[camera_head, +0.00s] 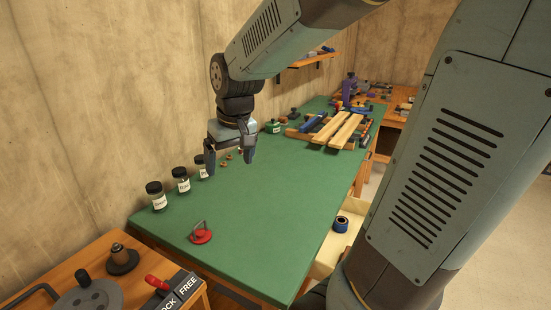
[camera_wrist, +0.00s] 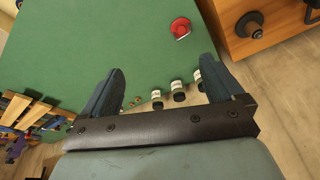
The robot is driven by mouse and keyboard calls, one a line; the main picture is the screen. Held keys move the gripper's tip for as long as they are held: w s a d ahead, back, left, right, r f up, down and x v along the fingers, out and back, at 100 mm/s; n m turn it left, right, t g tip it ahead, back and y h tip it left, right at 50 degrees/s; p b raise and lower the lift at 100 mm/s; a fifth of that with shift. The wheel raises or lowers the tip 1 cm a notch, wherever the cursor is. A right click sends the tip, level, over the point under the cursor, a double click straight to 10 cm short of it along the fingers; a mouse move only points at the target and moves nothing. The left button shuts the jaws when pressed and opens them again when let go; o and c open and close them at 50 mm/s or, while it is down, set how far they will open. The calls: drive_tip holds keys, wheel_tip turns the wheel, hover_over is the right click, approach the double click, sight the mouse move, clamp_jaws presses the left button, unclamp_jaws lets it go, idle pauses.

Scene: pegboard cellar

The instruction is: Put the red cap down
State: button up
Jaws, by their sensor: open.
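The red cap (camera_head: 201,236), a flat round red piece with a thin loop-shaped handle, lies on the green bench top (camera_head: 265,205) near its front left part. It also shows in the wrist view (camera_wrist: 181,29), near the bench edge at the top. My gripper (camera_head: 230,164) is open and empty, pointing down above the bench, farther back than the cap and clear of it. In the wrist view its two fingers (camera_wrist: 162,66) are spread wide with nothing between them at the tips.
Three lidded jars (camera_head: 181,180) stand along the wall side. Small brown bits (camera_head: 226,158) lie near the gripper. Wooden planks (camera_head: 335,130) and tools fill the far end. An open drawer (camera_head: 325,254) holds a blue roll (camera_head: 341,224). The bench middle is clear.

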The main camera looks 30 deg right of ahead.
drive_tip(key=s+d+r+m+t, duration=0.1)
drive_tip(key=s+d+r, duration=0.1)
drive_tip(key=s, duration=0.5)
drive_tip(key=s+d+r+t, duration=0.1)
drive_tip(key=s+d+r, duration=0.1)
drive_tip(key=s, duration=0.5)
drive_tip(key=shift+d+r+m+t+h, duration=0.3)
drive_tip(key=shift+d+r+m, duration=0.1)
drive_tip(key=shift+r, duration=0.3)
